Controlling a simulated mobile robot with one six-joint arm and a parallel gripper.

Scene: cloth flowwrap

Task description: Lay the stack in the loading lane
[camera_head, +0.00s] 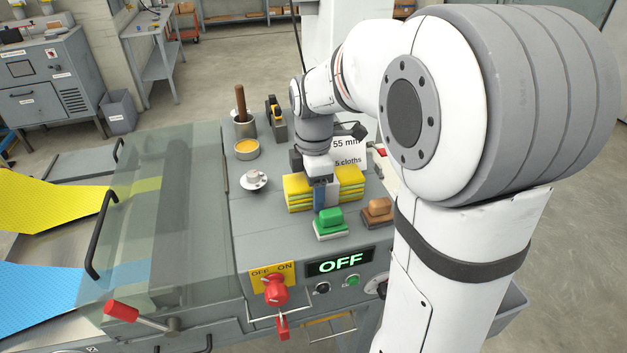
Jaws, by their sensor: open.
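Folded yellow cloths (299,196) lie in layers on the grey machine top. More yellow layers (350,178) show to the right of my gripper; I cannot tell whether this is one stack or two. My gripper (325,196) points down at the cloths, its open fingers in front of or around their middle. The fingers hide that middle, and I cannot tell whether they touch the cloth. A white sign (347,153) behind reads "55 mm" and "5 cloths", partly hidden by my arm. No marked loading lane is clearly seen.
Green (329,220) and brown (378,208) handled blocks stand in front of the cloths. A white knobbed part (254,181), a yellow-filled cup (246,149) and a pot (243,126) stand left. A clear cover (165,225) lies further left. The panel display (340,262) reads OFF.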

